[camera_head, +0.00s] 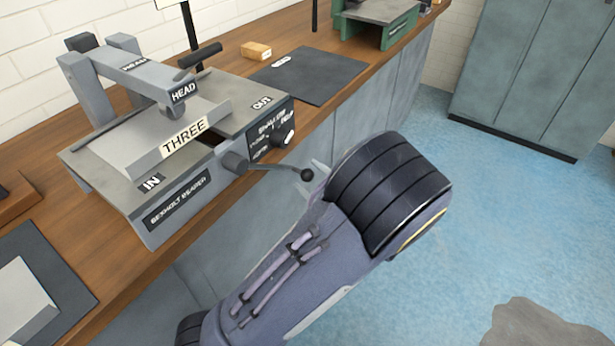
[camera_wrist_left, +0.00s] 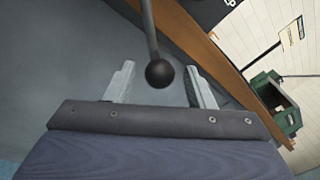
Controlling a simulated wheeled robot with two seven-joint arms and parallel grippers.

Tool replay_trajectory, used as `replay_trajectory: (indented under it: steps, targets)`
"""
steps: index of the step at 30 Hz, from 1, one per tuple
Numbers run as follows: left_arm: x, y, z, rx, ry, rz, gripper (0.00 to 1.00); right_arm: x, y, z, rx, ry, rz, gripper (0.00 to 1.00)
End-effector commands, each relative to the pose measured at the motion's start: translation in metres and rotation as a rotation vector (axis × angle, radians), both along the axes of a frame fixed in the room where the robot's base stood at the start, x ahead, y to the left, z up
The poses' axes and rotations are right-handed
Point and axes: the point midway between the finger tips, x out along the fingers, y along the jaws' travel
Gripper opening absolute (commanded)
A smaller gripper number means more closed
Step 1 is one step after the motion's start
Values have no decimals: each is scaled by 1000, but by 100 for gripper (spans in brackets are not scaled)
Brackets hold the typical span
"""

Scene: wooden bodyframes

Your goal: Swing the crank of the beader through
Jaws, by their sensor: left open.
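The grey beader (camera_head: 150,170) stands on the wooden bench, with labels for IN, OUT, HEAD and THREE. Its crank (camera_head: 275,168) sticks out from the front hub toward the right and ends in a dark ball knob (camera_head: 307,174). My left gripper (camera_head: 318,170) is at the knob, its fingers mostly hidden behind my wrist in the head view. In the left wrist view the open fingers (camera_wrist_left: 160,85) stand on either side of the knob (camera_wrist_left: 159,73), with gaps on both sides. My right gripper is not in view.
A dark mat (camera_head: 315,78) and a small wooden block (camera_head: 256,50) lie on the bench past the beader. A green machine (camera_head: 380,25) stands farther back.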

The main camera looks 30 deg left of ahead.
Motion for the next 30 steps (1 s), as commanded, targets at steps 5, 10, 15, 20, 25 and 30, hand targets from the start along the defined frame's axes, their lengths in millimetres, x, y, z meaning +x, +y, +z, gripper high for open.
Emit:
replay_trajectory:
  steps: [5, 10, 15, 20, 25, 30]
  targets:
    - [4, 15, -1, -2, 1, 1, 49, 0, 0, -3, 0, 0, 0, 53]
    - [5, 17, 0, -1, 1, 0, 49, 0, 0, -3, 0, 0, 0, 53]
    - [5, 17, 0, -1, 1, 0, 42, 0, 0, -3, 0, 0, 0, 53]
    - [5, 17, 0, -1, 1, 0, 21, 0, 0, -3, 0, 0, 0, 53]
    - [5, 17, 0, -1, 0, 0, 0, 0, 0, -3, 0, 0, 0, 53]
    - [5, 16, 0, -2, 2, 1, 0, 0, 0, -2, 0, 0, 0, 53]
